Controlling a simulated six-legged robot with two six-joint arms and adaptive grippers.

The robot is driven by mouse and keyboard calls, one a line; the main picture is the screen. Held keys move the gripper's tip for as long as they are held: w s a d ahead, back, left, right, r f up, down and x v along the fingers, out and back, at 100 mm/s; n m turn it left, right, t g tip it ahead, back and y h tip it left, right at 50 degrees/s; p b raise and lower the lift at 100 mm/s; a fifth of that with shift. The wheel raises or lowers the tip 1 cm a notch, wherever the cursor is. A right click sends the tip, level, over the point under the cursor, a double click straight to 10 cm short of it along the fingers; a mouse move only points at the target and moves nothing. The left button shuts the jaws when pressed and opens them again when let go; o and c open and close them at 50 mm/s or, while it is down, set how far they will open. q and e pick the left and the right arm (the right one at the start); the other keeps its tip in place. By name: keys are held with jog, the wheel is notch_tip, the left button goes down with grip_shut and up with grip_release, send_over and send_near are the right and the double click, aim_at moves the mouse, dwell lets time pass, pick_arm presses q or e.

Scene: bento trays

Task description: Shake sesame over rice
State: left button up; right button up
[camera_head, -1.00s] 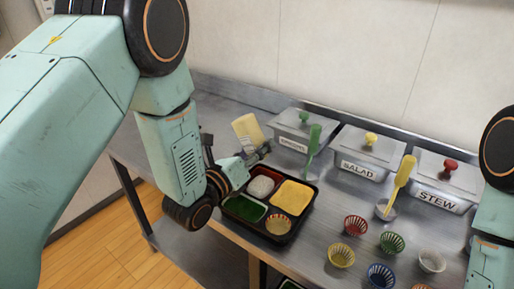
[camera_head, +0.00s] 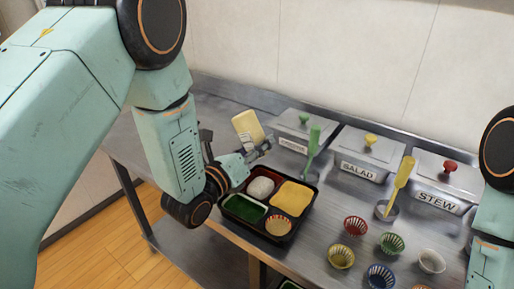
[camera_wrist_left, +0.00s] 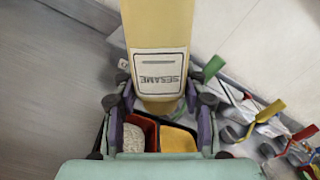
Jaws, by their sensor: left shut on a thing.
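My left gripper (camera_head: 257,150) is shut on the sesame shaker (camera_head: 247,126), a pale yellow container whose label reads SESAME in the left wrist view (camera_wrist_left: 158,35). The shaker is tilted and held above the back left of the bento tray (camera_head: 230,214). The white rice (camera_head: 261,187) lies in the tray's back left compartment and also shows in the left wrist view (camera_wrist_left: 133,138). In the wrist view the shaker's far end is out of frame. Part of my right arm shows at the right edge of the head view, but its gripper does not.
The tray also holds yellow food (camera_head: 292,197), a green filling (camera_head: 243,208) and a small cup (camera_head: 278,225). Lidded containers labelled SALAD (camera_head: 363,165) and STEW (camera_head: 440,190) stand behind.

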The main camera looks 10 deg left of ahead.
pick_arm(q)
jog(key=shift+f, duration=0.1)
notch_tip(320, 180, down, 4)
jog(key=b, duration=0.3)
jog(key=shift+b, duration=0.35)
jog(key=shift+r, duration=0.2)
jog(key=shift+r, duration=0.1)
jog(key=shift+r+p, duration=1.35)
jog(key=shift+r, duration=0.45)
jog(key=shift+f, duration=0.1)
